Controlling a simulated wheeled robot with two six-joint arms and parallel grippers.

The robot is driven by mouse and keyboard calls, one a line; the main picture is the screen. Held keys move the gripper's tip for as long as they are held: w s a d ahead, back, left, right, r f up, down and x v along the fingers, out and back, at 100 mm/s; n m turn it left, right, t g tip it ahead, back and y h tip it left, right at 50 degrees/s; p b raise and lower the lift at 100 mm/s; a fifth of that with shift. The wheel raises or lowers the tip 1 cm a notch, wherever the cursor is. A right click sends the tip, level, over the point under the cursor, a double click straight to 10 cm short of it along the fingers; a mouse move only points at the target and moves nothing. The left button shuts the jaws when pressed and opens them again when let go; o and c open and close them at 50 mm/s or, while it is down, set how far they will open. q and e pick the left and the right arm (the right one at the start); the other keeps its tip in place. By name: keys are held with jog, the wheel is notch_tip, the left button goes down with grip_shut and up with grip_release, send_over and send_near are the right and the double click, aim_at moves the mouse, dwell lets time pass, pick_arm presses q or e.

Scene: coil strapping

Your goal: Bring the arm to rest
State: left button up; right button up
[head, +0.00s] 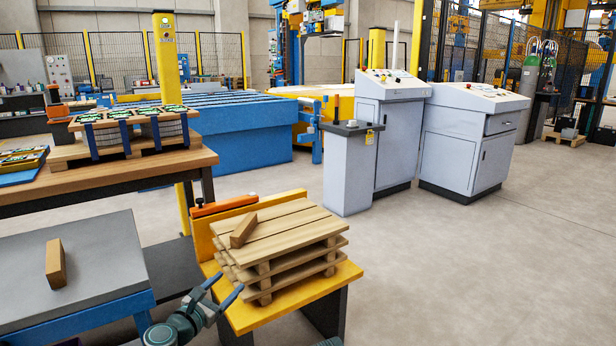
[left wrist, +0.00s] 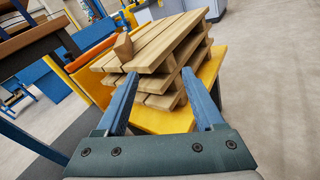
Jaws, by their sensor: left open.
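My left gripper (head: 222,291) is low in the head view, in front of the left corner of a yellow stand. Its two blue fingers are apart with nothing between them. In the left wrist view the open fingers (left wrist: 168,95) point toward a stack of wooden pallets (left wrist: 168,52). The fingers appear short of the stack; I cannot tell the exact gap. My right gripper is not in view.
The pallet stack (head: 285,228) stands on the yellow stand (head: 300,305), with a wooden block (head: 243,230) on top. Another block (head: 56,263) stands on a grey table (head: 90,250). A wooden bench (head: 120,172) is behind. Floor at right (head: 480,270) is clear.

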pick_arm(q)
jog(key=s+d+f+m+g+h, duration=0.1)
jog(key=s+d+f+m+g, duration=0.4)
jog(key=d+m, duration=0.4)
jog(key=s+d+f+m+g+h, duration=0.1)
jog(key=s+d+f+m+g, duration=0.4)
jog(key=d+m, duration=0.3)
jog(key=s+a+f+m+g+y+p, duration=0.2)
jog(key=s+f+m+g+y, duration=0.5)
jog(key=s+m, duration=0.65)
notch_tip(320, 180, up, 37)
jog(key=m+y+p, duration=0.2)
jog(key=p, duration=3.5)
jog(key=shift+w+t+p, duration=0.35)
jog(key=shift+t+p, duration=0.05)
jog(key=shift+a, duration=0.2)
